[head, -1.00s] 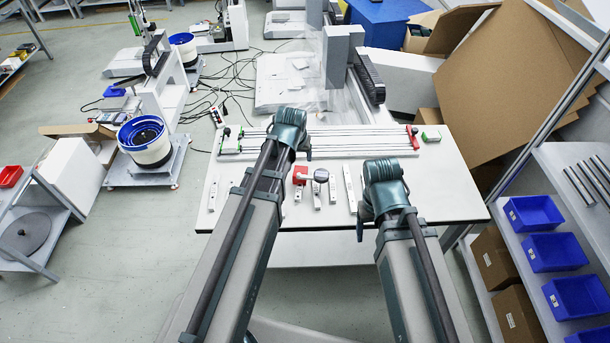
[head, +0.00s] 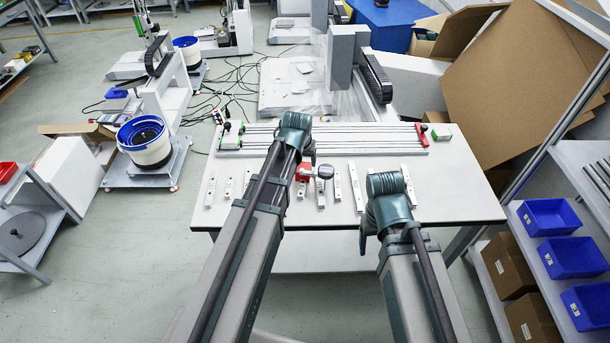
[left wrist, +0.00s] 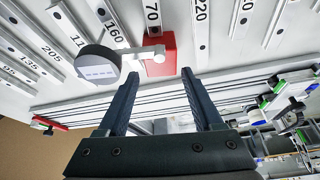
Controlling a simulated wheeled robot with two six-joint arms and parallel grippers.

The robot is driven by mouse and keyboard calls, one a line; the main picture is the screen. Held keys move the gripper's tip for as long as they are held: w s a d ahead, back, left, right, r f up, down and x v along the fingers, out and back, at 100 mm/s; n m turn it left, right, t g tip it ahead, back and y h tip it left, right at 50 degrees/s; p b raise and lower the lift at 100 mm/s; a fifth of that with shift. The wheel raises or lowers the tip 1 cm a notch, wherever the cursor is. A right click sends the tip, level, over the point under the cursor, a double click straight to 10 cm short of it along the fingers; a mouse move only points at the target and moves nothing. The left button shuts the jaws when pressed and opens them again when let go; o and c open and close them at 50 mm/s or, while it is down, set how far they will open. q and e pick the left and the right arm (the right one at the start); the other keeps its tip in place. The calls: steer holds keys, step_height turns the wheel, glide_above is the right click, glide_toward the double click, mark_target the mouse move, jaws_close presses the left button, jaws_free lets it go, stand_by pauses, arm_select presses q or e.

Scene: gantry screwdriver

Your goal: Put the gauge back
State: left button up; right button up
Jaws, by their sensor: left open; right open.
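The gauge (head: 324,171) is a round grey dial with a small display. In the left wrist view the gauge (left wrist: 98,67) has a pale stem that reaches across a red block (left wrist: 169,48). The red block (head: 302,172) also shows on the table in the head view. My left gripper (left wrist: 159,72) is open and empty, its two dark fingers apart and pointing towards the red block and stem.
Several numbered white bars (left wrist: 247,15) lie in a row on the white table (head: 455,190). A long rail assembly (head: 350,137) runs along the table's back. Blue bins (head: 572,257) stand on a shelf at the right. The table's right part is clear.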

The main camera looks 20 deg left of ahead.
mark_target(303, 169)
arm_select(q)
steer(key=b+x, duration=0.2)
steer(key=s+b+x, duration=0.1)
steer(key=b+x, duration=0.1)
steer(key=shift+w+f, duration=0.1)
steer(key=shift+f, duration=0.25)
steer(key=shift+w+f, duration=0.2)
steer(key=shift+f, duration=0.05)
steer(key=shift+r, duration=0.1)
jaws_close()
